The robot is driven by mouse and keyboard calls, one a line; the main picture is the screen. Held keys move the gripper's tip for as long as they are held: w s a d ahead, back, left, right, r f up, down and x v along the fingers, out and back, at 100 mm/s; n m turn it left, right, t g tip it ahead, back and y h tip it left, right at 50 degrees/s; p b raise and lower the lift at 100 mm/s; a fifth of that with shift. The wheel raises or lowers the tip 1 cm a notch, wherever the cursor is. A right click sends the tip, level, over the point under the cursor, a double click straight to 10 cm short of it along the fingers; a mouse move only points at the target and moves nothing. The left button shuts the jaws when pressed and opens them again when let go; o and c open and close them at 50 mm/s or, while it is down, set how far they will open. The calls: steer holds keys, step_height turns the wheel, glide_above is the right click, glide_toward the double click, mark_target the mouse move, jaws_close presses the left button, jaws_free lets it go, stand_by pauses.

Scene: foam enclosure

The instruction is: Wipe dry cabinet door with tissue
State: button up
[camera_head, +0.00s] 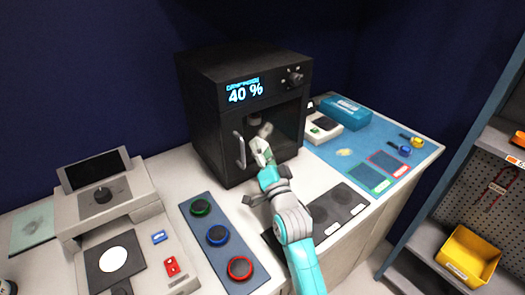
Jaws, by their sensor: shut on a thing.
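The black dry cabinet (212,100) stands on the counter at the back, its display reading 40 %. Its glass door (288,125) is on the front, with a pale vertical handle (239,149) at the left. My gripper (261,148) is in front of the door glass, just right of the handle. It is shut on a small whitish thing, apparently the tissue (264,131), at the glass. The tissue is small and partly hidden by the fingers, and a reflection may mix with it. I cannot tell whether it touches the glass.
A panel with green, blue and red knobs (217,235) lies front left of the cabinet, beside a grey device (108,205). A dark pad (338,208) lies under my arm's right. A blue mat (390,137) with a teal box (345,112) is at right. A yellow bin (468,254) sits on the shelf.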

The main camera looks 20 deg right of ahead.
mark_target(276, 126)
steer(key=shift+w+a, duration=0.2)
steer(key=shift+w, duration=0.45)
steer(key=shift+w+d, duration=0.4)
steer(key=shift+d, duration=0.8)
steer(key=shift+w+d, duration=0.45)
steer(key=shift+d, duration=0.7)
steer(key=shift+w+d, duration=0.4)
steer(key=shift+d, duration=0.8)
steer(key=shift+s+a, duration=0.1)
steer(key=shift+s+a, duration=0.3)
steer(key=shift+a, duration=0.55)
steer(key=shift+s+a, duration=0.3)
steer(key=shift+a, duration=0.5)
steer(key=shift+s+a, duration=0.25)
steer(key=shift+a, duration=0.7)
steer(key=shift+s+a, duration=0.2)
steer(key=shift+a, duration=0.7)
steer(key=shift+s+r, duration=0.1)
steer(key=shift+r, duration=0.55)
steer(key=shift+w+d, duration=0.4)
steer(key=shift+d, duration=0.8)
steer(key=shift+w+d, duration=0.45)
steer(key=shift+d, duration=0.75)
steer(key=shift+w+d, duration=0.4)
steer(key=shift+d, duration=0.8)
